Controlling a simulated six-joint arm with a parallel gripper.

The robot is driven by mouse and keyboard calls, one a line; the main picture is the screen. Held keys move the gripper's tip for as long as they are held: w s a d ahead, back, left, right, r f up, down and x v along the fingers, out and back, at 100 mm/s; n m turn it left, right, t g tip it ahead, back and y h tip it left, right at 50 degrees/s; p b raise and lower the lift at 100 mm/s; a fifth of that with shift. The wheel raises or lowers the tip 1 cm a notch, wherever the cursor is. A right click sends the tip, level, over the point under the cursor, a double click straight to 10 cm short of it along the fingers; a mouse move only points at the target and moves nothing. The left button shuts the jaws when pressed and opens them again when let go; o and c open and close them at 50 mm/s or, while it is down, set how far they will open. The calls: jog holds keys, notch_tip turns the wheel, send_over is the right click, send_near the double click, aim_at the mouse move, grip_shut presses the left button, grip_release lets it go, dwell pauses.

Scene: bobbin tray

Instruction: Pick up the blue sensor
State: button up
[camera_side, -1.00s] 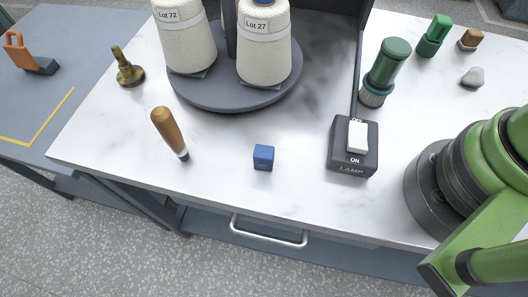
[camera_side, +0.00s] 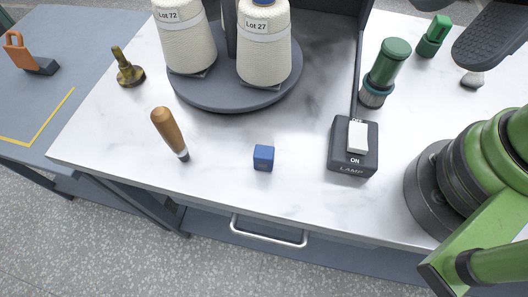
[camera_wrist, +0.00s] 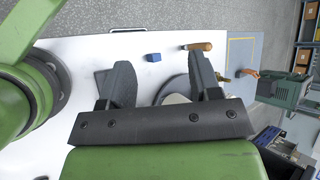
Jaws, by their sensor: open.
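The blue sensor (camera_side: 263,157) is a small blue cube. It stands alone on the white marble bench top, near the front edge, in the side view. It also shows in the wrist view (camera_wrist: 153,57), beyond my gripper and between the lines of its two fingers. My gripper (camera_wrist: 160,58) is open and empty in the wrist view, its dark fingers spread apart. In the side view only a dark part of my arm's end shows at the top right, far from the sensor and above the bench.
Behind is a round dark tray (camera_side: 235,98) with yarn cones. A green-handled brush (camera_side: 387,68) stands further right. Bench around the sensor is clear.

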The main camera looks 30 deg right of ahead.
jog(key=a+m+g+y, duration=0.3)
jog(key=a+m+y, duration=0.1)
jog(key=a, duration=0.3)
jog(key=m+t+h, duration=0.3)
jog(key=m+t, duration=1)
jog(key=m, duration=0.3)
send_over(271, 152)
notch_tip(271, 152, down, 19)
jog(key=shift+a+f, duration=0.15)
notch_tip(271, 152, down, 3)
jog(key=shift+r, duration=0.1)
jog(key=shift+f, duration=0.8)
notch_tip(271, 152, down, 3)
jog(key=shift+r, duration=0.1)
jog(key=shift+x, duration=1.4)
jog(key=shift+w+r, duration=0.1)
jog(key=shift+r, duration=0.05)
